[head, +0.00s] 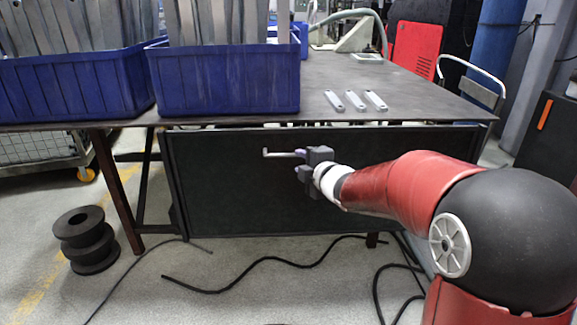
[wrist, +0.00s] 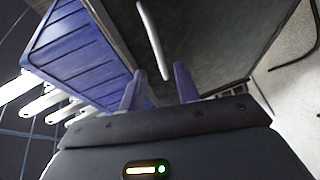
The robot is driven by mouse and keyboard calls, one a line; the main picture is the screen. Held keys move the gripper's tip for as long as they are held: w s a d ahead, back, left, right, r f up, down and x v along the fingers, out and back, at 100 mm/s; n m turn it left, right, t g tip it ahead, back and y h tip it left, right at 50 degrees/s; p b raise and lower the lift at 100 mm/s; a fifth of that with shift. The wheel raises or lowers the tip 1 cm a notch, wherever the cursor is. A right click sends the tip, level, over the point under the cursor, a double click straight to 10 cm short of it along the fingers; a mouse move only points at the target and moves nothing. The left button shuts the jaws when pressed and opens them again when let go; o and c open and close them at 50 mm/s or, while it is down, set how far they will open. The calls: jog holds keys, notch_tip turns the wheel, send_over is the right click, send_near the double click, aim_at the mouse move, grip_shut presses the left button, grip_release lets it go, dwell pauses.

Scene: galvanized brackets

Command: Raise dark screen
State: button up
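The dark screen (head: 240,200) is a flat black panel in a thin frame, hanging upright below the front edge of the table. A pale bar handle (head: 278,154) runs across its upper part. In the wrist view the dark screen (wrist: 215,35) fills the upper right, and the handle (wrist: 152,38) is a thin light bar whose lower end comes close to the fingertips. My gripper (head: 298,155) is at the right end of the handle. In the wrist view my gripper (wrist: 158,82) has its two bluish fingers apart, with a gap between them. Contact with the handle cannot be told.
The table (head: 340,75) carries blue bins (head: 228,85) of metal parts and three pale brackets (head: 353,100). A black spool (head: 86,240) stands on the floor at left. Black cables (head: 265,262) lie below the screen. A trolley (head: 475,85) stands at right.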

aim_at(290, 155)
jog(key=x, duration=0.8)
jog(key=shift+s+a, duration=0.1)
jog(key=shift+a, duration=0.05)
grip_shut()
